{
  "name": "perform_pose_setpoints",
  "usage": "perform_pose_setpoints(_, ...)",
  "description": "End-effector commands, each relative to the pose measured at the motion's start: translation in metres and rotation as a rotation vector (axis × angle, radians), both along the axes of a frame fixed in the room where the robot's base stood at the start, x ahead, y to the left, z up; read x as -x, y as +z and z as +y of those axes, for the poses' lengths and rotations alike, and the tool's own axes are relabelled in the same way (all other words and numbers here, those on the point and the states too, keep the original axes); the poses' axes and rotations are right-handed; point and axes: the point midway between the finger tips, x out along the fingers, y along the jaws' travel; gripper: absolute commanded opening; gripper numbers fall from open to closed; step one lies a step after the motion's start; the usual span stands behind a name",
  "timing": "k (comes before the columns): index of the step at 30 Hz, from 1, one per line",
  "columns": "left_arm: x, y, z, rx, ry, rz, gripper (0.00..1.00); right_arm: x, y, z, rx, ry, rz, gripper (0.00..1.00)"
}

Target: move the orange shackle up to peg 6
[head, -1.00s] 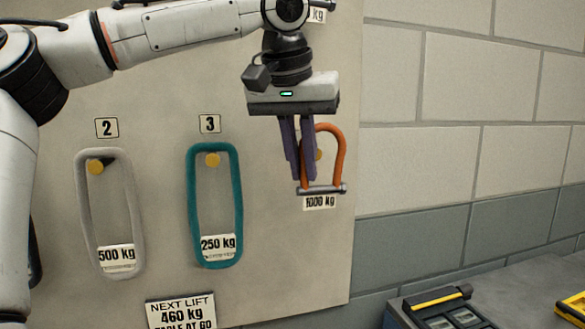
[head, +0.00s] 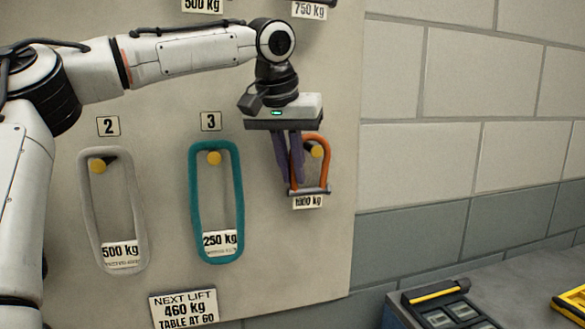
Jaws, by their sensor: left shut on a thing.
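The orange shackle (head: 325,160) is a U-shaped bow with a grey pin across its bottom and a 1000 kg tag below. My left gripper (head: 294,182) points down, its purple fingers shut on the left side of the shackle. A yellow-tipped peg (head: 317,151) shows inside the bow; whether the shackle rests on it I cannot tell. No label 6 is readable, so I cannot pick out peg 6. The gripper body hides the board above the shackle. My right gripper is not in view.
A grey sling (head: 137,210) hangs at peg 2 and a teal sling (head: 237,200) at peg 3. Tags of 500 kg and 750 kg (head: 309,11) show at the top edge. A sign (head: 183,308) reads 460 kg. A dark case (head: 440,305) sits on the bench at lower right.

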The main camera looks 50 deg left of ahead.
Motion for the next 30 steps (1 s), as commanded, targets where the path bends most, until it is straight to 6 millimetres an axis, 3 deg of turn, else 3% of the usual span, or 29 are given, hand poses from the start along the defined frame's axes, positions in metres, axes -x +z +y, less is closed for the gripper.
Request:
perform_pose_setpoints(3,0.000,-0.003,0.000,0.000,0.000,-0.002,0.00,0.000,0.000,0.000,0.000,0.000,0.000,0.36)
perform_pose_setpoints(4,0.000,-0.003,0.000,0.000,0.000,0.000,0.17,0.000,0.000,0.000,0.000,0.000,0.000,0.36)
perform_pose_setpoints(7,0.000,-0.003,0.000,0.000,0.000,0.000,0.30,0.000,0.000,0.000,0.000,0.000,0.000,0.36)
perform_pose_setpoints(17,0.001,0.001,-0.001,-0.001,0.000,-0.002,0.30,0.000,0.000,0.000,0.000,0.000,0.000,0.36)
perform_pose_setpoints(30,0.029,0.079,-0.014,-0.002,0.001,-0.004,0.30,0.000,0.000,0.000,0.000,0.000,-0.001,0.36)
